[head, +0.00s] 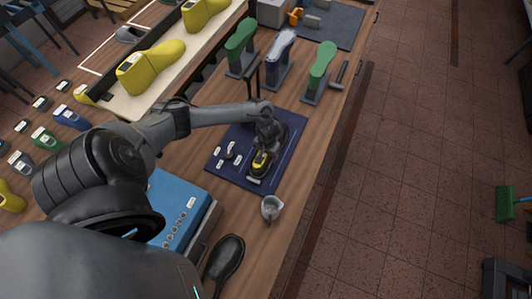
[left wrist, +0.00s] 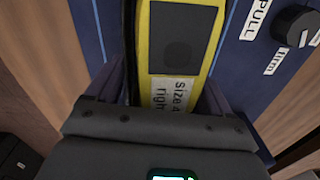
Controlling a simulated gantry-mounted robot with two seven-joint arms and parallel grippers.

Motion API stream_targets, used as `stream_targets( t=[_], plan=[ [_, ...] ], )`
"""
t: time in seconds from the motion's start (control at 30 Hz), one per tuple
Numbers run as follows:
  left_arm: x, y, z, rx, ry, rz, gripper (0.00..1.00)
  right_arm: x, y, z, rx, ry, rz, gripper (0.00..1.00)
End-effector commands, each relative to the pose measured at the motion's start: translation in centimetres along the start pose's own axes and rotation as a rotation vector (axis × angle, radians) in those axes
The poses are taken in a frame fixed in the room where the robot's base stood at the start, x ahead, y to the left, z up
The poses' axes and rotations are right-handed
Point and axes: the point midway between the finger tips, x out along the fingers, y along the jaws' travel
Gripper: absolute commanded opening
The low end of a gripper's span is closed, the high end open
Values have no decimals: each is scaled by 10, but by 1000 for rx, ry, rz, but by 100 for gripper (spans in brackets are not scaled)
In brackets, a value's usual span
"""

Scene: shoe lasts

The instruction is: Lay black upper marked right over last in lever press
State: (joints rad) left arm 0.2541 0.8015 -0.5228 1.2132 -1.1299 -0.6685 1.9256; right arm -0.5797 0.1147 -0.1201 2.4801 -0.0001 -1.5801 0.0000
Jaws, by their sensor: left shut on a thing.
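The yellow last (head: 260,162) is over the blue labelled base (head: 215,168) of what looks like the lever press. In the left wrist view the last (left wrist: 176,92) shows a dark top plate and a label reading "Size" and "right". A thin black edge runs along its left side; I cannot tell whether this is an upper. My left gripper (head: 263,148) is shut on the last, with a finger on each side of it. A black shoe-shaped piece (head: 225,260) lies on the bench at the front, away from the gripper; its marking is unreadable. My right gripper is not in view.
A grey cup (head: 271,208) stands just in front of the base. A blue box (head: 178,208) is at its left. Green lasts (head: 240,47) on stands and a hammer (head: 339,75) are at the back. A black knob (left wrist: 293,22) sits beside the last.

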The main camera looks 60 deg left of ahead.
Motion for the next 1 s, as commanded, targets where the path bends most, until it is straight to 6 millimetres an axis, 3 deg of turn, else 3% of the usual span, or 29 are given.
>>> stream_targets(
  t=[1.0],
  plan=[
    [10, 1, 0, 0, 1, 0, 49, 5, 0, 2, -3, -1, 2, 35]
  ],
)
